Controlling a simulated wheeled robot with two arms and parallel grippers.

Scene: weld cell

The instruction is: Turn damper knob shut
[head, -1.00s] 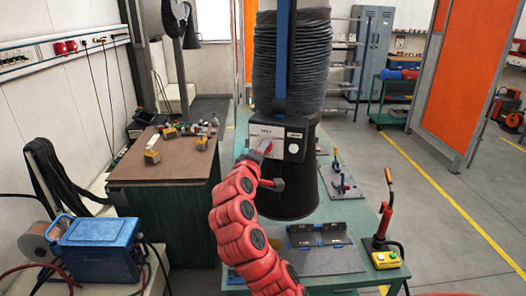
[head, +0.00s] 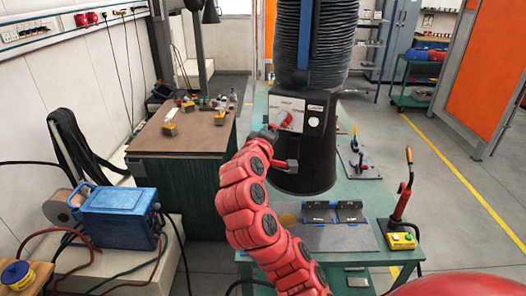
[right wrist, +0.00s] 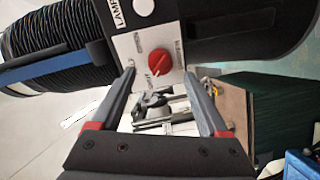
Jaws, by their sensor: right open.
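The damper knob is a red round knob on a pale panel on the black extraction hood (head: 308,165). In the right wrist view the knob (right wrist: 154,58) lies beyond and between the tips of my open right gripper (right wrist: 160,76), with small print around it that I cannot read. Nothing is between the fingers, and they look apart from the knob. In the head view my right gripper (head: 270,132) is close to the left side of the panel and partly covers it. The head view also shows the red knob (head: 284,118). My left gripper is out of view.
The hood hangs over a green table (head: 345,190) with a fixture plate (head: 340,237) and a yellow box (head: 401,241) on it. A brown-topped bench (head: 180,135) stands left. A blue machine (head: 118,215) is at the lower left. The floor at right is clear.

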